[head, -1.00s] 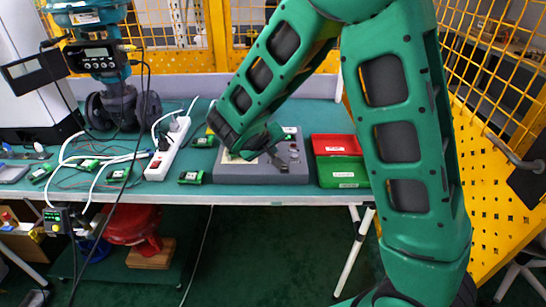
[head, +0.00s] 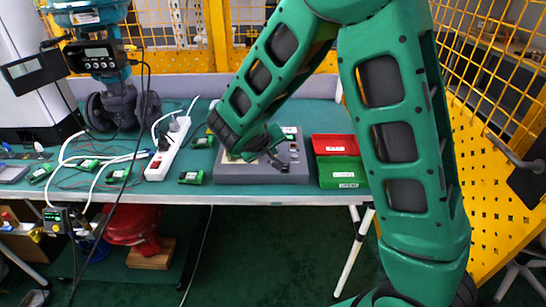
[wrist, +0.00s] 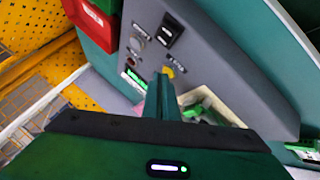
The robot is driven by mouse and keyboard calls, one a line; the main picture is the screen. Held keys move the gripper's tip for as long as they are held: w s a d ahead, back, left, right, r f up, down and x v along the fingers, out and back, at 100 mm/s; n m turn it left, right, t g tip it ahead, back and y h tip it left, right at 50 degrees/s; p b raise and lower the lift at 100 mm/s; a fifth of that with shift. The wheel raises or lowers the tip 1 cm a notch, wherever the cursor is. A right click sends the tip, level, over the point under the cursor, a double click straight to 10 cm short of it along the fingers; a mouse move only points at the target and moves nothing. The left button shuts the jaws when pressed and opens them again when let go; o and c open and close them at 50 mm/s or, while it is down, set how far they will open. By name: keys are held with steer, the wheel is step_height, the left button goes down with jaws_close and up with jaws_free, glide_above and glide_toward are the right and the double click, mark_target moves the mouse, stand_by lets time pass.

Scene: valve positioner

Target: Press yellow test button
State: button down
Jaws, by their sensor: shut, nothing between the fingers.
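The grey control box (head: 262,179) stands on the green bench in the head view. In the wrist view its grey panel (wrist: 215,60) fills the middle. The yellow button (wrist: 168,72) is on that panel, just beyond my fingertips. My gripper (wrist: 160,82) is shut and empty, with its narrow fingers pointing at the panel close to the button. I cannot tell whether they touch it. In the head view my gripper (head: 280,160) is low over the box, and the yellow button cannot be made out there.
A black rocker switch (wrist: 171,29) and small round controls sit beyond the button. An open recess (wrist: 208,106) with green pieces is beside the fingers. Red (head: 335,144) and green (head: 342,172) bins stand right of the box. A white power strip (head: 168,150) lies left.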

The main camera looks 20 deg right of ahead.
steer(key=shift+r, duration=0.75)
steer(key=shift+r, duration=2.5)
